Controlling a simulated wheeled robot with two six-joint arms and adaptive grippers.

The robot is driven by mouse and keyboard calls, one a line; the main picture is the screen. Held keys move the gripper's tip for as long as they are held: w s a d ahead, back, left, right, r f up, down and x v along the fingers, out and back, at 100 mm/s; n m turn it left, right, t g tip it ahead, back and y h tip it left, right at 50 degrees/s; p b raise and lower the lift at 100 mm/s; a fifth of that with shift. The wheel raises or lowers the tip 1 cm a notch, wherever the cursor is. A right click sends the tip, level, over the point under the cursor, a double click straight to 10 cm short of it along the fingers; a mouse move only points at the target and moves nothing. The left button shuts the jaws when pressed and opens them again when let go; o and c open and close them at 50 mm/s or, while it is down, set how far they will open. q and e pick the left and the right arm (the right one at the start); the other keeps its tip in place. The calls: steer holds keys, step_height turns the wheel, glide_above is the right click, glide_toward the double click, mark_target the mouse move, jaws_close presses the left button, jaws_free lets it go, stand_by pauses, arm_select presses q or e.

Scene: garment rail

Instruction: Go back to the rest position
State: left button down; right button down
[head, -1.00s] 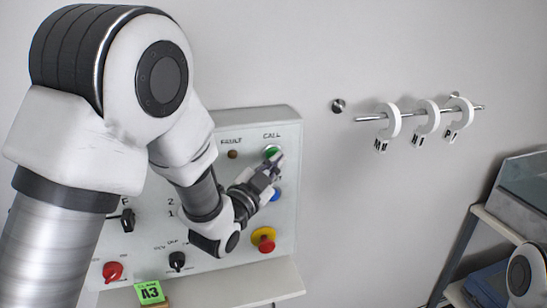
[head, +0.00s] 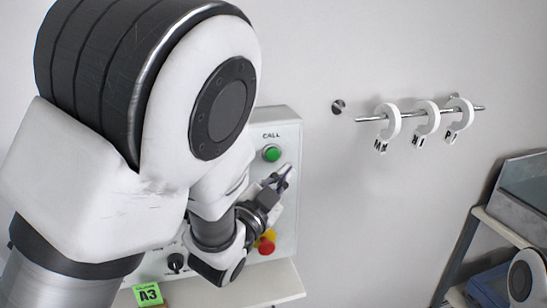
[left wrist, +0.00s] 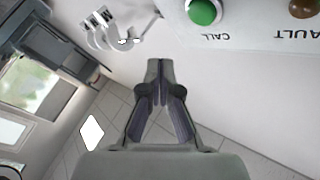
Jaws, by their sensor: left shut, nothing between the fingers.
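My left gripper (head: 281,180) is shut and empty in front of the right part of the control panel (head: 288,130), below the green CALL button (head: 271,153). In the left wrist view its fingertips (left wrist: 160,68) meet, with nothing between them. The green button (left wrist: 203,12) shows there at the top, apart from the fingers. My left arm covers much of the panel in the head view. My right gripper is not in view; only a rounded white and black part of my own body shows at the lower right.
A wall rail (head: 370,119) at the right carries several white ring tags (head: 426,119). A red knob on a yellow base (head: 266,246) sits low on the panel. A green A3 card (head: 148,294) is on the ledge (head: 270,285) below. A shelf rack (head: 462,245) stands at the right.

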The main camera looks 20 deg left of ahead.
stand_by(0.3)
arm_select(q)
steer(key=s+a+f+n+g+y+b, duration=0.1)
steer(key=s+a+f+n+g, duration=0.15)
steer(key=f, duration=1.05)
steer(key=s+a+f+n+g+y+b, duration=0.1)
steer(key=s+a+f+g+b, duration=0.15)
steer(key=f, duration=1.05)
steer(key=s+a+f+n+g+y+b, duration=0.1)
steer(key=s+a+f+g, duration=0.2)
steer(key=f, duration=0.9)
steer(key=s+f+n+g, duration=0.1)
steer(key=s+f+g, duration=0.2)
steer(key=s+f, duration=0.2)
steer(key=s+a+f+n+g, duration=0.1)
steer(key=s+f+g, duration=0.3)
steer(key=s, duration=0.7)
steer(key=s+f+n+g, duration=0.3)
steer(key=s+f, duration=0.3)
steer(key=s, duration=0.2)
steer(key=shift+s+a+f+g+y+b, duration=0.15)
steer(key=shift+a+g+y+b, duration=0.2)
steer(key=shift+g, duration=0.25)
steer(key=shift+n, duration=0.25)
stand_by(0.3)
